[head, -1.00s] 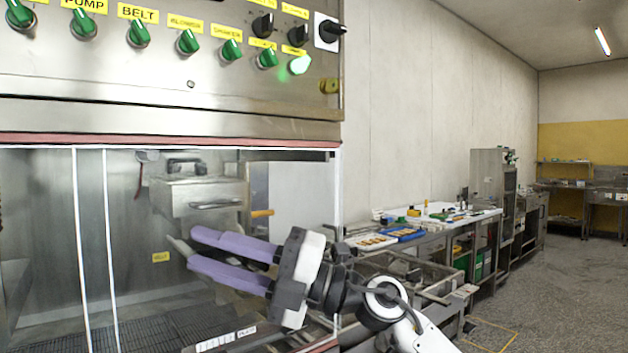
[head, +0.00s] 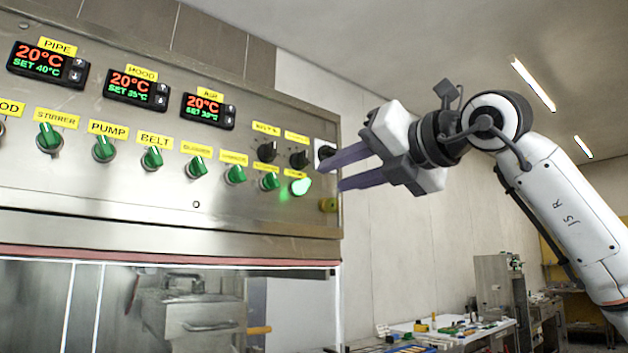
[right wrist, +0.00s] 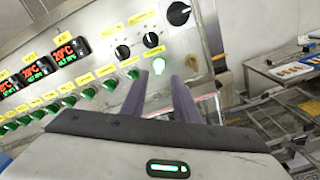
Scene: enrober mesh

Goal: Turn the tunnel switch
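A steel control panel (head: 120,200) carries a row of green rotary switches under yellow labels. Readable labels include STIRRER, PUMP and BELT; the labels further right are too small to read, so I cannot tell which switch is the tunnel one. The rightmost green knob or lamp (head: 301,186) glows; it also shows in the right wrist view (right wrist: 151,67). My right gripper (head: 330,176) is open and empty, its purple fingers pointing left at the panel's right end, near the glowing one. In the right wrist view its fingers (right wrist: 159,77) stand apart. My left gripper is not in view.
Two black knobs (head: 267,151) (head: 299,159) sit above the glowing lamp. A larger black switch on a white plate (right wrist: 178,13) is at the panel's right end. Below is a glazed hood (head: 200,300). A bench with trays (right wrist: 290,68) stands to the right.

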